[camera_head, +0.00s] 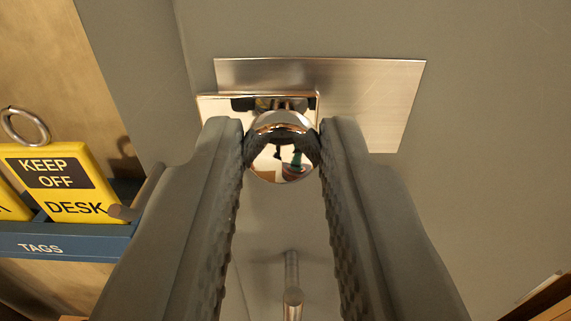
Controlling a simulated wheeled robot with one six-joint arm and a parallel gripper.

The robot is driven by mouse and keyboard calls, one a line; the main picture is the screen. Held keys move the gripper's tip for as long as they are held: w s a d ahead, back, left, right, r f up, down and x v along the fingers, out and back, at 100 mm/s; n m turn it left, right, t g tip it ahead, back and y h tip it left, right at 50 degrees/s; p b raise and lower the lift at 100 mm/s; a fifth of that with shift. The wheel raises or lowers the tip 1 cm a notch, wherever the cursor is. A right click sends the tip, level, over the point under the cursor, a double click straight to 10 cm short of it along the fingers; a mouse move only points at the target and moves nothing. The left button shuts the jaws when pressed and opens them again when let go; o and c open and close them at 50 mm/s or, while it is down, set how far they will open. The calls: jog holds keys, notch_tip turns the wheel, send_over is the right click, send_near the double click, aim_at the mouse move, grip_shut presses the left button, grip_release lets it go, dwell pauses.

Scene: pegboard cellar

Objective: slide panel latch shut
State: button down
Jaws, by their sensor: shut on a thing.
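The panel latch has a brushed metal plate (385,90) fixed on a grey panel (480,180). A smaller bright slide piece (215,105) overlaps the plate's left part and reaches past its left edge. A shiny round chrome knob (283,150) stands out from the slide. My gripper (282,150) is shut on the knob, with one ridged finger touching each side. The fingers hide the lower part of the slide and some of the plate's lower edge.
A metal handle or peg (292,285) sticks out below the latch, between my fingers. At the left, a blue holder (60,240) marked "TAGS" carries yellow "KEEP OFF DESK" tags (75,185). A metal ring (25,127) hangs above them. The panel right of the plate is bare.

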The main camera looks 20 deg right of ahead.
jog(key=shift+a, duration=0.1)
jog(key=c, duration=1.2)
grip_release()
jog(key=shift+a, duration=0.15)
jog(key=shift+c, duration=0.2)
jog(key=v, duration=1.7)
jog(key=shift+s, duration=0.15)
